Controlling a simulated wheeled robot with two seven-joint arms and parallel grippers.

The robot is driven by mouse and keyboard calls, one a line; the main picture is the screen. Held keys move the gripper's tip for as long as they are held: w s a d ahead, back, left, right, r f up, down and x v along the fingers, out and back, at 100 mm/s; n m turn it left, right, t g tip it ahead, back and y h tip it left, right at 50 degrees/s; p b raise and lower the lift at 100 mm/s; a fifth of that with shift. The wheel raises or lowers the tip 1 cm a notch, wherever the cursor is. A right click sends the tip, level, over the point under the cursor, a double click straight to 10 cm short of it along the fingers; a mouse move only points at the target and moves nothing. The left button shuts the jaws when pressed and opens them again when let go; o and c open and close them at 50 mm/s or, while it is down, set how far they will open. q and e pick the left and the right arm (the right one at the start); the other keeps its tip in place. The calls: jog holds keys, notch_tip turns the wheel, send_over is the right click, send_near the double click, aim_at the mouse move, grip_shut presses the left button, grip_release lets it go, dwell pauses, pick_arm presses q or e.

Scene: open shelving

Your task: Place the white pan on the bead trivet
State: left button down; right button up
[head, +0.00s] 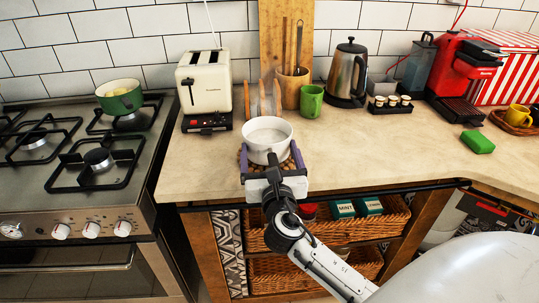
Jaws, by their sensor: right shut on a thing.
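The white pan (267,133) is upright near the front edge of the counter, with its open top facing up. The bead trivet (239,153) is a brown beaded ring, mostly hidden under the pan and behind the gripper. The pan is over the trivet; I cannot tell whether it rests on it or hovers just above. My right gripper (271,160) is at the near side of the pan, with its purple-sided fingers, and is shut on the pan, seemingly at its handle. My left gripper is not in view.
A cream toaster (205,82) stands left of the pan on the counter (350,150). A wooden plate rack (263,103), a green mug (311,101) and a kettle (349,72) are behind. A green sponge (477,142) lies right. The counter right of the pan is clear.

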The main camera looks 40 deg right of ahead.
dwell(0.3)
jog(key=o, duration=1.5)
jog(key=shift+f, duration=0.15)
jog(key=v, duration=1.2)
jog(key=s+a+f+m+g+y, duration=0.25)
jog(key=f+m, duration=0.25)
jog(key=f, duration=0.4)
jog(key=s+a+f+m+g+y, duration=0.1)
jog(key=a+f+m+y, duration=0.35)
jog(key=f, duration=0.45)
jog(key=shift+s+a+f+m+g+y+b, duration=0.1)
jog(key=shift+s+a+f+m+g+y, duration=0.8)
jog(key=shift+s+f+m, duration=1.6)
jog(key=shift+s+a+f+m+g+y+b, duration=0.2)
jog(key=shift+s+a+f+m+y, duration=0.8)
jog(key=shift+m, duration=2.6)
jog(key=shift+s+a+f+m+g+y+b, duration=0.1)
jog(key=shift+s+a+f+m+g+y, duration=0.4)
jog(key=shift+s+a+f+m, duration=1.6)
